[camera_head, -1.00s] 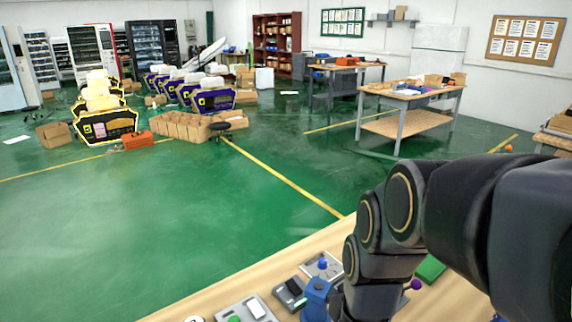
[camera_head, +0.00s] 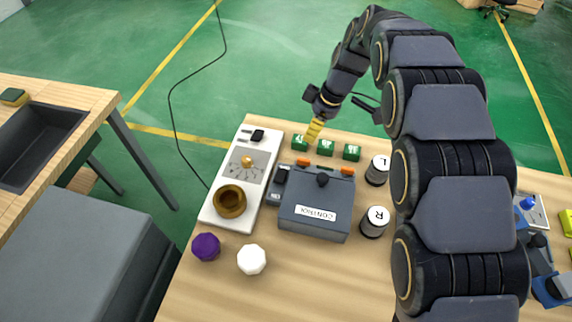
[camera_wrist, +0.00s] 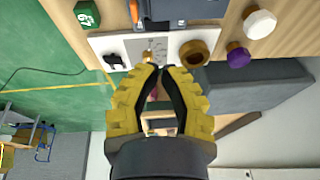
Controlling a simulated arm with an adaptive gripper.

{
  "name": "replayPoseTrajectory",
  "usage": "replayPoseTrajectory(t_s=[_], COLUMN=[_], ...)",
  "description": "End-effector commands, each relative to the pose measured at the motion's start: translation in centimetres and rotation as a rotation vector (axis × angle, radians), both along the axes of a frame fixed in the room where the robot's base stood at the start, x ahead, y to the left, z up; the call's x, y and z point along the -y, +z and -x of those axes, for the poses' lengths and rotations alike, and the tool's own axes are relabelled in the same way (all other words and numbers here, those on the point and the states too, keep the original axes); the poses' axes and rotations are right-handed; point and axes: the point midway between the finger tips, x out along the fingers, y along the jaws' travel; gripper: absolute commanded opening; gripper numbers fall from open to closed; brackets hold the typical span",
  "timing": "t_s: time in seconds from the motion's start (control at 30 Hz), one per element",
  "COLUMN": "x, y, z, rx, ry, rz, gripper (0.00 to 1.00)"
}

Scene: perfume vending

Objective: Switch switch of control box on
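The blue-grey control box (camera_head: 318,208), with an upside-down CONTROL label, sits on the wooden table in the head view. A black knob (camera_head: 322,180) stands on its top, and two orange parts are at its far edge. Part of the box shows at the top of the wrist view (camera_wrist: 190,10). Which part is its switch is unclear. My gripper (camera_head: 315,130), with yellow fingers, is above the table's far side, beyond the box and apart from it. In the wrist view my gripper (camera_wrist: 161,70) is empty; its fingertips are close together, and whether they touch is unclear.
Left of the box is a white panel (camera_head: 218,213) with a black rocker, gold knob and brass ring. Green cubes (camera_head: 325,147) stand beyond the box, white cans (camera_head: 374,222) right. Purple (camera_head: 206,247) and white (camera_head: 251,259) knobs lie in front. My arm covers the right.

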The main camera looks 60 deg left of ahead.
Motion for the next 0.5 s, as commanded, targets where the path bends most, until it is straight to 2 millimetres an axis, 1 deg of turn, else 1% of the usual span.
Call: replayPoseTrajectory(t_s=[0.03, 0.1, 0.2, 0.5], x=[-1.2, -2.2, -3.0, -3.2], y=[-0.7, -1.2, -1.6, -1.7], z=[0.9, 1.7, 2.4, 2.6], rx=[-0.002, -0.003, -0.005, -0.005], ry=[0.048, 0.097, 0.136, 0.147], rz=[-0.012, -0.027, -0.040, -0.043], gripper=[0.00, 0.00, 0.00, 0.00])
